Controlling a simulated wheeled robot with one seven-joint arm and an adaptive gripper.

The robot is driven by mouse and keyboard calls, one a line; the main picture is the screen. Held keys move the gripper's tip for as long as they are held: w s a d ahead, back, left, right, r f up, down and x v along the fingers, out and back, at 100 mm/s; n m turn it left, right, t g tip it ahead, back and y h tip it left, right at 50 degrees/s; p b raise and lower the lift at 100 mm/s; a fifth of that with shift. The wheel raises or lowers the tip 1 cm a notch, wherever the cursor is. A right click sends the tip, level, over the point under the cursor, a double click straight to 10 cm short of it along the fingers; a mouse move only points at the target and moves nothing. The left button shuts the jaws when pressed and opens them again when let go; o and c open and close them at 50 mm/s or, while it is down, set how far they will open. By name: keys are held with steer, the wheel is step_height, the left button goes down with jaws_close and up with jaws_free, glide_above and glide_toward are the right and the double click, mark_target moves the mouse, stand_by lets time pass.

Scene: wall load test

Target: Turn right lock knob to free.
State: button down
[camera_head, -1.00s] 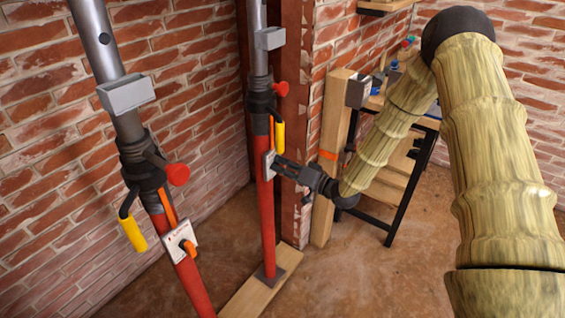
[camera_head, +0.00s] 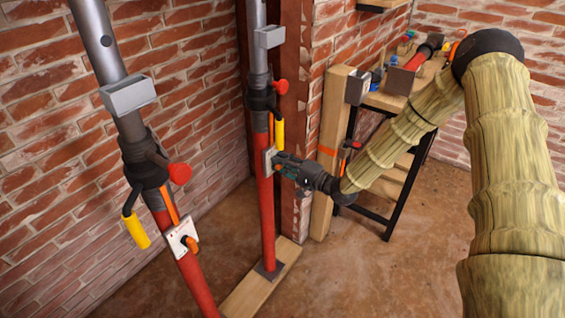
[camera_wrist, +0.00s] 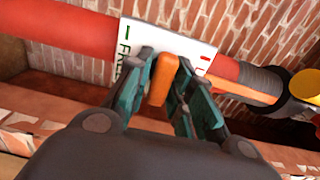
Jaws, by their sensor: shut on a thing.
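The right prop is a red post (camera_head: 264,215) with a white lock plate (camera_head: 269,158) on it. In the wrist view the plate (camera_wrist: 140,40) shows a green mark with lettering like FREE on its left and a red mark on its right. The right lock knob (camera_wrist: 163,78) is an orange bar between my fingers, roughly upright in the wrist view. My gripper (camera_wrist: 168,85) is shut on it; in the head view the gripper (camera_head: 278,160) covers the knob. The exact knob setting is hard to tell.
A left prop (camera_head: 190,275) stands nearer, with its own plate (camera_head: 181,240) and orange knob. A yellow handle (camera_head: 279,138) and red knob (camera_head: 281,87) sit above my gripper. A wooden post (camera_head: 331,150) and a workbench (camera_head: 385,200) are to the right.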

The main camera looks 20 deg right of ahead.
steer(key=shift+w+d+r, duration=0.1)
steer(key=shift+w+d, duration=0.05)
steer(key=shift+d, duration=0.05)
stand_by(0.4)
steer(key=c, duration=1.4)
jaws_free()
steer(key=shift+a, duration=0.1)
steer(key=v, duration=1.2)
steer(key=shift+f, duration=0.2)
